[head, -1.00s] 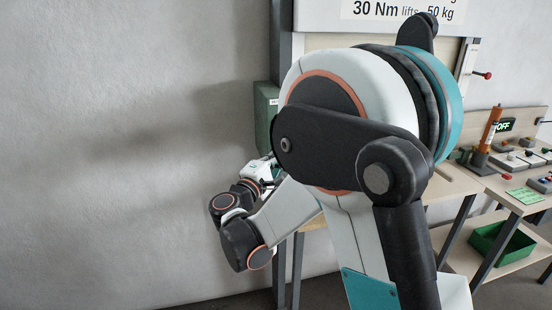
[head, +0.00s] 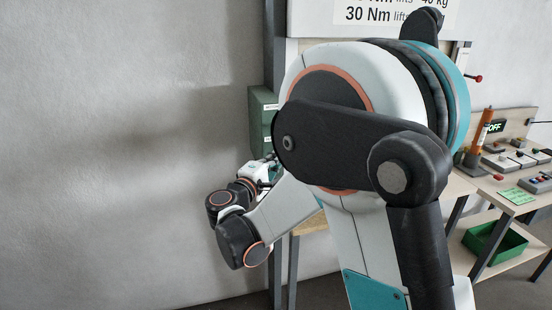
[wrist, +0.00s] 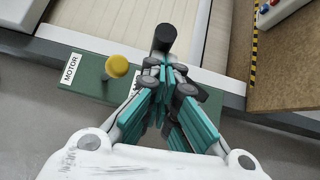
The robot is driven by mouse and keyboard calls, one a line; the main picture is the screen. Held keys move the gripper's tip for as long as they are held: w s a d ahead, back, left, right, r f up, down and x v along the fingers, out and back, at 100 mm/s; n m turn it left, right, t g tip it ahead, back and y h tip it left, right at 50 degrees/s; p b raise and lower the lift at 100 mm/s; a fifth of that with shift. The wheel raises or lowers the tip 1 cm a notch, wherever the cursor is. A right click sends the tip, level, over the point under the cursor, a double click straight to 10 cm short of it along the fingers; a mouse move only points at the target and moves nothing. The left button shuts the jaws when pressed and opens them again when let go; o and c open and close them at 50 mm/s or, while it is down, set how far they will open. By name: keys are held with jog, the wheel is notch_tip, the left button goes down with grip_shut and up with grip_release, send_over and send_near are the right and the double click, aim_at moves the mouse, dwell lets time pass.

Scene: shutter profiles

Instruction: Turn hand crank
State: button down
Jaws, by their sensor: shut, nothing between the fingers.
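In the wrist view a green box (wrist: 92,84) carries a yellow knob (wrist: 117,66) and a label reading MOTOR. A black cylinder (wrist: 164,38), which looks like the crank's grip, stands just beyond my fingertips. My gripper (wrist: 166,74), with teal fingers, is shut and empty. Its tips point at the cylinder's lower end; I cannot tell whether they touch it. The fingers cover part of the box and a second label. In the head view the green box (head: 262,110) is at the shutter's left edge, and my arm hides the crank and most of my gripper.
A pale slatted shutter (wrist: 120,22) fills the top of the wrist view. A wooden bench (wrist: 290,70) with striped edge tape is at right. In the head view, a workbench with switches, an orange handle (head: 483,130) and a green bin (head: 497,240) stands right. The grey wall side is clear.

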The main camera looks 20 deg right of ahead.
jog(key=d+m+g+y+p, duration=0.1)
jog(key=d+m+y+p, duration=0.1)
jog(key=p, duration=0.1)
jog(key=d+m+g+y+p, duration=0.2)
jog(key=m+y+p, duration=0.1)
jog(key=shift+d+f, duration=0.15)
jog(key=shift+d, duration=0.25)
notch_tip(320, 180, down, 8)
jog(key=d+m+g+y+b, duration=0.1)
jog(key=m+y, duration=0.4)
jog(key=y, duration=0.5)
jog(key=shift+d+r+m, duration=0.25)
jog(key=shift+d+m, duration=0.05)
jog(key=shift+d, duration=0.55)
jog(key=shift+f+b, duration=0.1)
jog(key=shift+b, duration=0.2)
